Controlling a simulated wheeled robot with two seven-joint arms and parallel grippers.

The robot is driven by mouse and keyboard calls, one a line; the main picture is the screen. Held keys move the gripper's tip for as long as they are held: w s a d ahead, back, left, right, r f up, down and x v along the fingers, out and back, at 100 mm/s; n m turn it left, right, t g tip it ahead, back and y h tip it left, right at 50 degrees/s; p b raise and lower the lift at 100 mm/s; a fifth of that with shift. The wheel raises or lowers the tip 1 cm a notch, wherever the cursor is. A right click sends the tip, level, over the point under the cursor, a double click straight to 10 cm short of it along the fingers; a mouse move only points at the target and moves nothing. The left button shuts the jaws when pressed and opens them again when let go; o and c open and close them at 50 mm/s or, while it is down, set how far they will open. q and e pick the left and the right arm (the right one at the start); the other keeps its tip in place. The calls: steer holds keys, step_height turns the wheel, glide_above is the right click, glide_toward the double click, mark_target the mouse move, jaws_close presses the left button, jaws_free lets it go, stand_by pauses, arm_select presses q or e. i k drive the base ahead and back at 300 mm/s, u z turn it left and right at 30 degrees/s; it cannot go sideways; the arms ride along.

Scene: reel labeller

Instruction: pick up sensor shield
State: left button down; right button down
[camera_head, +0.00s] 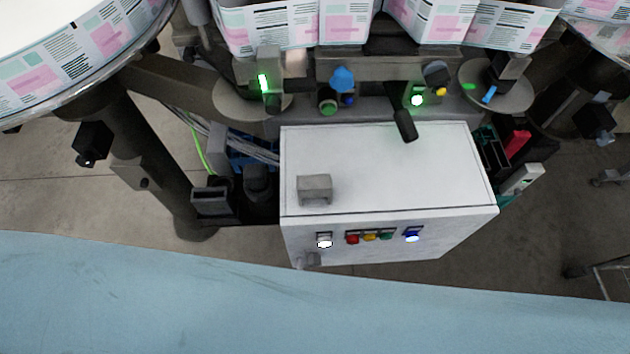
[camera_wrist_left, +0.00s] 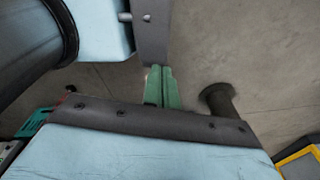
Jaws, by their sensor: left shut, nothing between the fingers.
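A small grey block-shaped piece (camera_head: 314,189) sits on the left front part of the white cabinet's top in the head view. It looks like a bent or hollow cover and may be the sensor shield, but I cannot tell for sure. My left gripper (camera_wrist_left: 162,88) shows only in the left wrist view. Its two green fingers are together, shut and empty, with bare floor and a dark edge around them. The grey piece is not in the wrist view. My right gripper is in neither view.
The white cabinet (camera_head: 375,165) has several coloured buttons on its front. A dark handle (camera_head: 405,125) overhangs its back edge. Label webs and rollers run behind it. A light blue surface (camera_head: 150,300) fills the foreground. A dark leg (camera_head: 160,165) stands left.

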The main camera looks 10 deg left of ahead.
mark_target(312, 186)
steer(key=z, duration=1.25)
steer(key=k, duration=0.8)
steer(key=u, duration=0.45)
